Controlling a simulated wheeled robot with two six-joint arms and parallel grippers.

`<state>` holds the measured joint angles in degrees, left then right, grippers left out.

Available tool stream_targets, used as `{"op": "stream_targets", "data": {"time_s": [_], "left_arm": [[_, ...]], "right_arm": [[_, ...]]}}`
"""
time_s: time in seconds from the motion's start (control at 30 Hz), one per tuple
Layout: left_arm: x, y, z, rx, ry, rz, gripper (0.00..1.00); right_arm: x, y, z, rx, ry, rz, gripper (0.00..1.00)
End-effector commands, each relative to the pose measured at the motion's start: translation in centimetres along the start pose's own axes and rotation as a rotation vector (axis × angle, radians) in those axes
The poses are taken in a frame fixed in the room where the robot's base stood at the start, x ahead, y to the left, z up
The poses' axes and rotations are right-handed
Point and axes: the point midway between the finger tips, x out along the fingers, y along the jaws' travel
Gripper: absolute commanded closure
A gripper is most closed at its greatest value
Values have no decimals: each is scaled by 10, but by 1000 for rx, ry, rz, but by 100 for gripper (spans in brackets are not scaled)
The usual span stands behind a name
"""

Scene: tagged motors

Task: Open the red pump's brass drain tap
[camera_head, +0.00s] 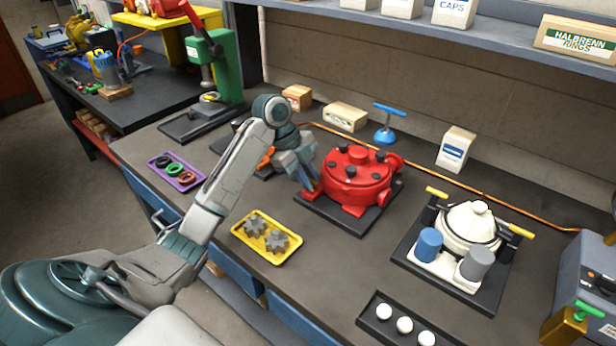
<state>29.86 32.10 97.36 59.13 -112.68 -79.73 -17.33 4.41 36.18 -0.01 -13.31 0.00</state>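The red pump (357,176) stands upright on a dark base plate (345,222) in the middle of the bench, with several dark knobs on its lid. My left arm reaches in from the left. My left gripper (309,183) points down at the pump's left side, close against it in the picture; I cannot tell whether it touches. The fingertips are small and partly hidden, so their opening does not show. No brass drain tap can be made out on the pump; the gripper covers part of that side. My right gripper is not in view.
A yellow tray (240,231) with gears and a purple tray (163,170) with rings lie left. A white pot (470,226) with yellow handles stands right. A grey box (590,270) and a green-handled brass valve (566,322) are far right. A copper pipe (440,175) runs behind.

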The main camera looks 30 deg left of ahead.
Motion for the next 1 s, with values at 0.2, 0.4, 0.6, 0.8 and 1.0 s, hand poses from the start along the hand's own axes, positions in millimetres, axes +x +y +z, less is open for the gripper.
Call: {"op": "stream_targets", "data": {"time_s": [0.2, 0.4, 0.6, 0.8, 1.0], "left_arm": [[-1, 0, 0, -9, -3, -5, 100], [-3, 0, -1, -66, -16, -28, 100], [-5, 0, -3, -189, -42, -79, 100], [-6, 1, -5, -355, -77, -149, 100], [-6, 1, -7, -529, -114, -220, 100]], "right_arm": [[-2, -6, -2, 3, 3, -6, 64], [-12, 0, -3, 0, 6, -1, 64], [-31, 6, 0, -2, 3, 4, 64], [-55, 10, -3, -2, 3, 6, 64], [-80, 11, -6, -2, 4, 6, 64]]}}
